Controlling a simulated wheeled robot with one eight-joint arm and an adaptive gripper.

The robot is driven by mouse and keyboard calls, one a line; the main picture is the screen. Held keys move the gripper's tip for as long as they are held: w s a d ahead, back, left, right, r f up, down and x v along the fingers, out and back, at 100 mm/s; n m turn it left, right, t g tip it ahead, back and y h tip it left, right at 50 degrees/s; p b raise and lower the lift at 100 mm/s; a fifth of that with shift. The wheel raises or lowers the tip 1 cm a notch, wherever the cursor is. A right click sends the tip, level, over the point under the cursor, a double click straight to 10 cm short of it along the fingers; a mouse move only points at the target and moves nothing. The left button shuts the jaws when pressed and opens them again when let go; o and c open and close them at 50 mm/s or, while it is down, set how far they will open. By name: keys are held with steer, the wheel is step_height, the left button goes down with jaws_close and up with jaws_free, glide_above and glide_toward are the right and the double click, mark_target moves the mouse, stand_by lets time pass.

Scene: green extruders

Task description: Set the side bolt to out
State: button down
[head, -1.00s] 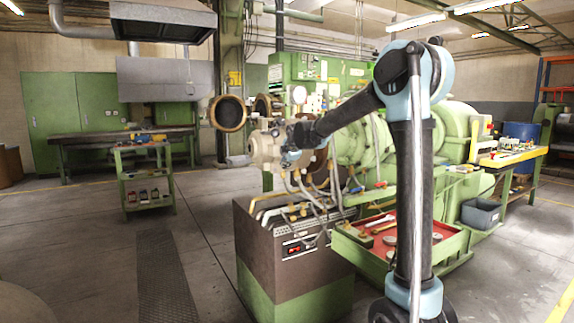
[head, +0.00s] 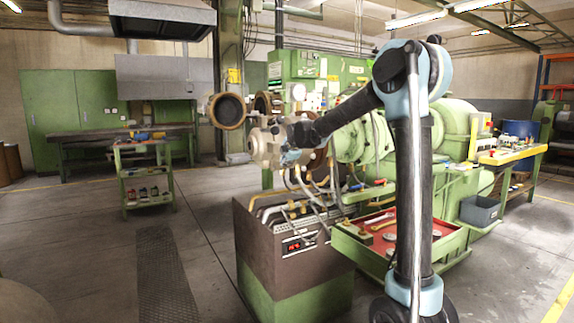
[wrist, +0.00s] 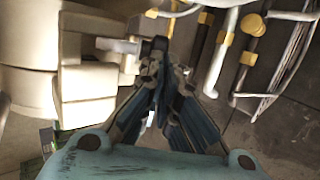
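The extruder head (head: 263,146) is a pale metal block at the near end of the green machine. My gripper (head: 290,157) is at its right side, small in the head view. In the wrist view, my gripper (wrist: 157,52) has its two fingers drawn together at the tips. A short pale bar (wrist: 118,45), which looks like the side bolt, sticks out from the cream blocks (wrist: 85,85) towards the fingertips. Its end meets or lies just behind them. I cannot tell whether the fingers hold it. The fingertips hide that end.
Hoses with yellow fittings (wrist: 248,52) run close to the right of my gripper. A brown control cabinet (head: 275,255) stands below it. A red tray (head: 385,228) with tools sits beside my arm. The floor to the left is open, with a green cart (head: 145,180) farther back.

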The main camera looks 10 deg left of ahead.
steer(key=f+v, duration=0.1)
steer(key=v, duration=1.2)
steer(key=s+d+f+m+g+h, duration=0.1)
steer(key=s+d+f+m, duration=0.5)
steer(key=s+d, duration=0.4)
steer(key=s+d+f+m+g+h, duration=0.2)
steer(key=s+d+f+m, duration=0.35)
steer(key=s+d, duration=0.45)
steer(key=s+d+f+m+g, duration=0.2)
steer(key=s+d+f+m, duration=0.4)
steer(key=s+f, duration=0.3)
steer(key=s+d+f+m+g, duration=0.2)
steer(key=s+d+f+m, duration=0.3)
steer(key=s+f, duration=0.5)
steer(key=s+m, duration=0.1)
steer(key=s, duration=0.3)
steer(key=shift+s+d+m+h, duration=0.15)
steer(key=shift+d+m+h, duration=0.2)
steer(key=shift+h, duration=0.05)
steer(key=shift+w+f+g, duration=0.15)
steer(key=shift+w+g, duration=0.15)
steer(key=shift+w, duration=0.15)
